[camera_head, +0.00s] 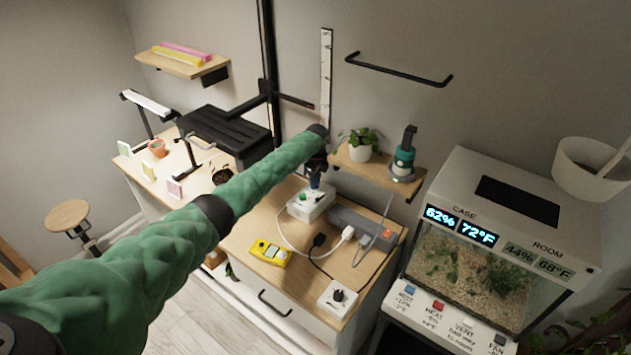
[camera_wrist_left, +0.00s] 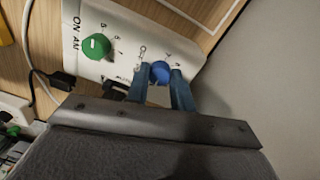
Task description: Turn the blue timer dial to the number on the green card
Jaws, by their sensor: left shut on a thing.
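The white timer box (camera_head: 311,206) stands on the wooden cabinet top. In the left wrist view the box (camera_wrist_left: 128,22) carries a green dial (camera_wrist_left: 96,46) and a blue dial (camera_wrist_left: 160,72), with printed numbers around each. My left gripper (camera_wrist_left: 163,88) is shut on the blue dial, with one blue finger on either side. In the head view the left gripper (camera_head: 315,182) comes down at the far end of the box, and the blue dial is hidden there.
A yellow meter (camera_head: 269,253), a grey power strip (camera_head: 352,228) with plugs and cables, and a white box with a black knob (camera_head: 338,299) lie nearby. A shelf (camera_head: 374,172) with a potted plant is close on the right. The terrarium (camera_head: 462,280) stands farther right.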

